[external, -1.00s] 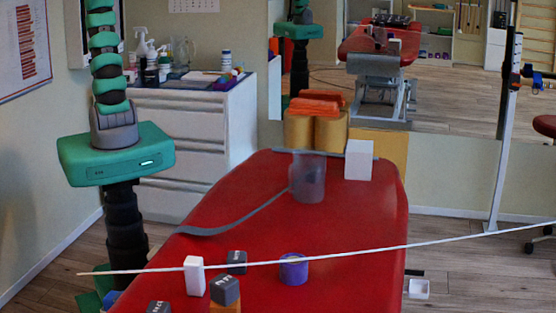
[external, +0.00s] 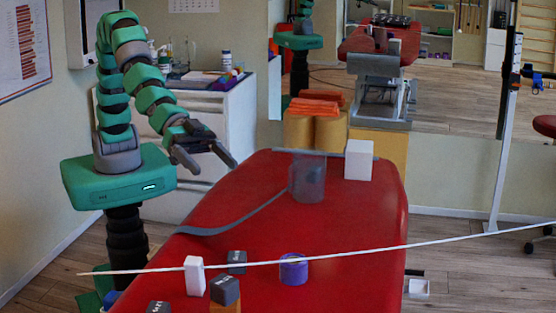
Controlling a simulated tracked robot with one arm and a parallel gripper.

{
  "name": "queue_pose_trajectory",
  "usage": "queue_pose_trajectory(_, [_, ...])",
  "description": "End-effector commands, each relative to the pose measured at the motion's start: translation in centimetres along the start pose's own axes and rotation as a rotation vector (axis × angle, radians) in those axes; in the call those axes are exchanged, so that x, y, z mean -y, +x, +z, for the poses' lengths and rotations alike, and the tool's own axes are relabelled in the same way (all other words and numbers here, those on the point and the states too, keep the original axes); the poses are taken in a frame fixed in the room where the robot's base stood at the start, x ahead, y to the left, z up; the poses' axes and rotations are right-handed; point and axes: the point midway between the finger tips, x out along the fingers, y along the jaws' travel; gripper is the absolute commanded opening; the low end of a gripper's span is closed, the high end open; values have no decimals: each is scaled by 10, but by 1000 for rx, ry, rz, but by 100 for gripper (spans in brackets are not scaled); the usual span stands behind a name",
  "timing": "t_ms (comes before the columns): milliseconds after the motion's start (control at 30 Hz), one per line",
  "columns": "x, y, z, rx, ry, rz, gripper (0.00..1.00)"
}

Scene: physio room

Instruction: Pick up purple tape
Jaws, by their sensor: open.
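The purple tape (external: 293,271) is a short roll on the red treatment table (external: 355,235), right of the middle of its near part. A thin white line crosses the picture in front of its upper part. My gripper (external: 208,165) is open and empty, with its two dark fingers apart. In the picture it is up and to the left of the tape, by the table's far left edge and well apart from the tape.
Dark labelled blocks (external: 225,290) and a white block (external: 194,276) are left of the tape. A translucent cup (external: 307,178) and a white box (external: 358,160) stand farther back. A grey strap (external: 235,220) lies across the left side. The table's right side is clear.

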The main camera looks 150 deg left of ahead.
Motion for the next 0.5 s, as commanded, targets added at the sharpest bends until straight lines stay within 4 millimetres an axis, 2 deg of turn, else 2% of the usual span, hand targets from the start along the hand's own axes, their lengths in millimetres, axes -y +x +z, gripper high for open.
queue_pose_trajectory(33, [18,18,37,17,1,-47,85])
queue_pose_trajectory(200, [74,51,116,31,18,-201,85])
queue_pose_trajectory(333, [106,60,156,39,41,-288,85])
queue_pose_trajectory(400, [116,61,168,43,50,-316,85])
queue_pose_trajectory(500, [124,64,175,40,56,-336,85])
